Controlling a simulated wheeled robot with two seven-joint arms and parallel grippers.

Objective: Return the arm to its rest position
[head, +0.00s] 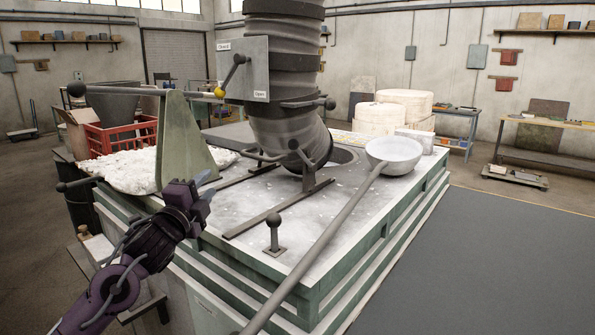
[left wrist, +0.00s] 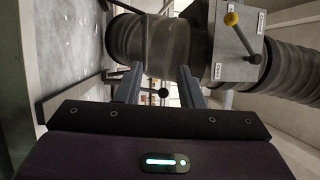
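My left gripper (head: 206,186) is at the near left of the furnace block in the head view, in front of the grey upright plate. The left wrist view shows its two fingers (left wrist: 160,80) spread apart with nothing held. A dark ball-ended lever (left wrist: 163,93) shows between them, but I cannot tell its distance. A ladle (head: 394,154) with a pale round bowl is at the right side of the block top. Its long handle runs down to the bottom edge of the head view. My right gripper is not in view.
A thick dark ribbed duct (head: 283,70) stands over the block (head: 330,210), with a control box (head: 245,68) and yellow-tipped lever. A ball-topped post (head: 273,232) stands at the front. A red crate (head: 122,138) is behind left. The dark floor mat (head: 480,260) at right is clear.

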